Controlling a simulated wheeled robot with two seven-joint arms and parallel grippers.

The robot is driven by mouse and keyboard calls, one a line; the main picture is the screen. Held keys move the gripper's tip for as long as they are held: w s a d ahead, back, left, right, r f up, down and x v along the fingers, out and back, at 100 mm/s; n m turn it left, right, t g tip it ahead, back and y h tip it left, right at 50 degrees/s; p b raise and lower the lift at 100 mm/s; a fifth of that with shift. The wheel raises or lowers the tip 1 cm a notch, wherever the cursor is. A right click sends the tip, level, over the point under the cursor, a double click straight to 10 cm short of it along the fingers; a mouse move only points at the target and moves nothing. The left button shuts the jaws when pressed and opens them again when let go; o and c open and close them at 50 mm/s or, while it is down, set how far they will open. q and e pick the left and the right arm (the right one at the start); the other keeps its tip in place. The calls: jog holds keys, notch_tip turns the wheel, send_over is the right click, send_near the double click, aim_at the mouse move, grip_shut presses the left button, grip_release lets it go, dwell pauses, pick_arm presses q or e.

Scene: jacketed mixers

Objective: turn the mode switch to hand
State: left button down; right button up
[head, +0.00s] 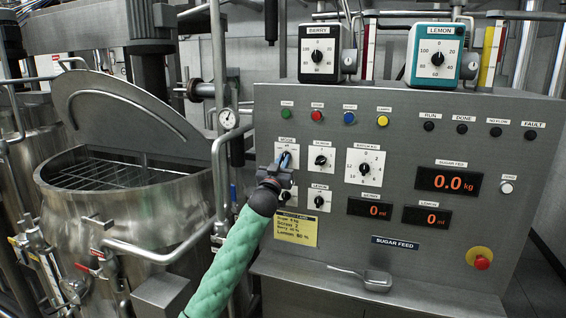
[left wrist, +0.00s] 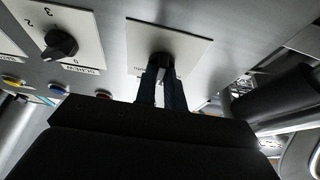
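The mode switch is a small dark knob on a white square plate (head: 293,152) under the MODE label, at the upper left of the grey control panel. My left gripper (head: 285,162) is at this plate, its arm in a green sleeve coming up from below. In the left wrist view, the two dark fingers (left wrist: 161,83) stand close on either side of the mode switch's knob (left wrist: 160,63) and appear shut on it. The fingers hide much of the knob and its markings, so I cannot read its position. My right gripper is not in view.
A similar knob (head: 320,160) sits just right of the mode switch, with two more below. Coloured buttons (head: 316,116) line the panel above. The batch dial (head: 364,168) is further right. A metal scoop (head: 372,280) lies on the ledge. A steel vessel (head: 130,205) stands left.

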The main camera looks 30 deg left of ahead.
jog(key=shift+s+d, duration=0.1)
pick_arm(q)
jog(key=n+g+y+b, duration=0.1)
jog(key=n, duration=0.3)
jog(key=n+g+y+b, duration=0.1)
jog(key=n+y, duration=0.1)
jog(key=n, duration=0.2)
jog(key=n+g+y+b, duration=0.1)
jog(key=n+y+b, duration=0.1)
jog(key=n, duration=0.2)
jog(key=shift+d+r, duration=0.1)
jog(key=shift+d, duration=0.15)
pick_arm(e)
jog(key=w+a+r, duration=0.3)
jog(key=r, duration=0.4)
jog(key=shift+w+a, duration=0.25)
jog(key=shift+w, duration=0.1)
pick_arm(q)
jog(key=shift+n+g, duration=0.4)
jog(key=shift+n, duration=0.1)
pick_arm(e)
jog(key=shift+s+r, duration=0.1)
pick_arm(q)
jog(key=shift+y, duration=0.3)
jog(key=c, duration=1.5)
grip_release()
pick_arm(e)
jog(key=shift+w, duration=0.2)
